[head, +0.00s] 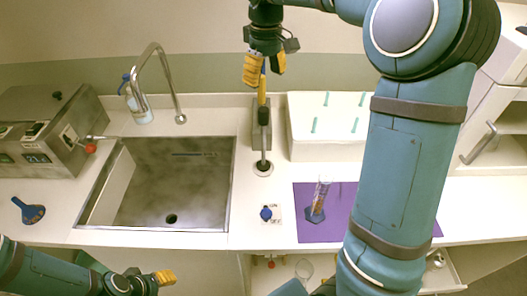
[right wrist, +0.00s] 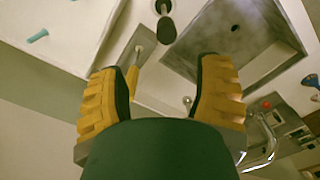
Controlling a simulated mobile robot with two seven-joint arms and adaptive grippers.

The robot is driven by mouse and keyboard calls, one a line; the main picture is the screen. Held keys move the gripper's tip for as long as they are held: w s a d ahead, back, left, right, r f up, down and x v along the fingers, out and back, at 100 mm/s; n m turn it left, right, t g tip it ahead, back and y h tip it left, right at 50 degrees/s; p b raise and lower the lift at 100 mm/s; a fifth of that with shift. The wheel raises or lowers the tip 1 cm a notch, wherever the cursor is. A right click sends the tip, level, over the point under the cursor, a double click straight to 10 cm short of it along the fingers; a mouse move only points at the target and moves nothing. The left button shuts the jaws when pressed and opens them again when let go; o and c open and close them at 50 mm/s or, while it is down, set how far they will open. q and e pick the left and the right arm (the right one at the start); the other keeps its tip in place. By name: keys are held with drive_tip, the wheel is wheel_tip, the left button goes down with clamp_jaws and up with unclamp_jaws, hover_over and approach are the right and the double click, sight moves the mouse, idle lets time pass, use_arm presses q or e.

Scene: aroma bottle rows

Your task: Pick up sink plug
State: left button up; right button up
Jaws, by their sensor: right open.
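What looks like the sink plug (head: 263,168) has a pale round base with a dark upright knob and stands on the counter right of the sink. In the right wrist view the same dark-knobbed piece (right wrist: 167,29) is near the top, beyond the fingertips. I cannot be sure it is the plug. My right gripper (head: 265,67) is open and empty, above the back of the counter; its yellow fingers show apart in the wrist view (right wrist: 163,85). My left gripper (head: 151,283) is low at the front left; its jaw gap is unclear.
The steel sink (head: 140,213) has a dark drain (head: 172,219) and a curved faucet (head: 164,72). A white box (head: 330,150) is to the right. A purple mat (head: 340,197) holds a clear cylinder (head: 319,197).

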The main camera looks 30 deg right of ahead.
sight(263, 109)
wheel_tip(263, 109, down, 7)
drive_tip(key=shift+s+a+r+b, duration=0.1)
drive_tip(key=shift+b, duration=0.45)
drive_tip(key=shift+s+a+f+b, duration=0.1)
drive_tip(key=shift+a+f+b, duration=0.1)
drive_tip(key=shift+f, duration=0.7)
drive_tip(key=shift+s+a+f+b, duration=0.1)
drive_tip(key=shift+f+b, duration=0.05)
drive_tip(key=shift+f, duration=0.75)
drive_tip(key=shift+a+f+b, duration=0.1)
drive_tip(key=shift+f+b, duration=0.1)
drive_tip(key=shift+f, duration=0.7)
clamp_jaws()
